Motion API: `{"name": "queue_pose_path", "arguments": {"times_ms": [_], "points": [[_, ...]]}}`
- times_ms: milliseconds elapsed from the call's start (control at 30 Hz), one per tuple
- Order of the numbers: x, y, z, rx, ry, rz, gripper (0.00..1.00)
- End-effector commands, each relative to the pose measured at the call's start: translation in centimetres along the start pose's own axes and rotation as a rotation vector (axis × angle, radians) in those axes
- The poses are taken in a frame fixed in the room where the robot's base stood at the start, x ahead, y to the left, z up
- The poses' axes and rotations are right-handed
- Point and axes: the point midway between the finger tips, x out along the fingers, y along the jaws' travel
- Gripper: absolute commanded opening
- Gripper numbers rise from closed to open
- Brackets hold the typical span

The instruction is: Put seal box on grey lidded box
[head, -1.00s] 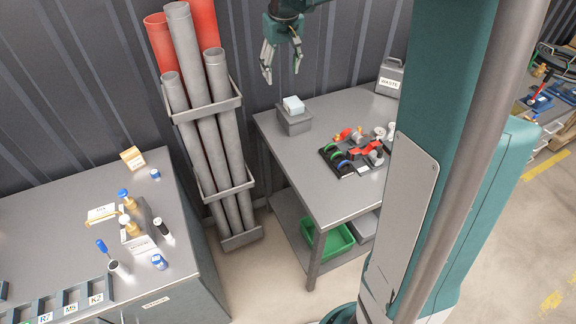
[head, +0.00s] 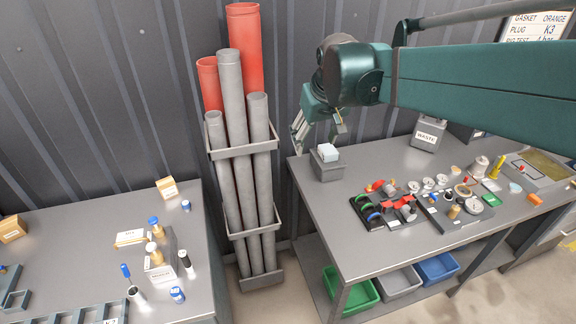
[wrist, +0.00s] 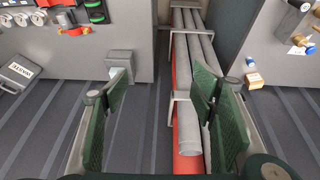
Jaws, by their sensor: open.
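A small pale blue-white box (head: 328,151), apparently the seal box, rests on top of the grey lidded box (head: 327,168) at the left back corner of the right bench. I cannot read a label on it. In the wrist view the grey lidded box (wrist: 120,60) shows left of centre, with a bit of the pale box at its lower side partly behind the left finger. My gripper (head: 319,133) is open and empty, just above and left of the pale box, apart from it. Both spread fingers show in the wrist view (wrist: 160,95).
A rack of red and grey pipes (head: 243,150) stands left of the bench. A waste can (head: 427,135) is at the back. Trays with several parts (head: 390,207) lie right of the boxes. The left bench (head: 60,230) carries small cartons and bottles.

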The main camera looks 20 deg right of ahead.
Motion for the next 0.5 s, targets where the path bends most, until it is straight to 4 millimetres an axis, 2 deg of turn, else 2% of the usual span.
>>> {"name": "queue_pose_path", "arguments": {"times_ms": [33, 500], "points": [[-0.4, -0.4, 1.1, -0.001, 0.008, -0.001, 0.57], [-2.3, -3.5, 9.6, 0.004, 0.1, -0.012, 0.57]]}}
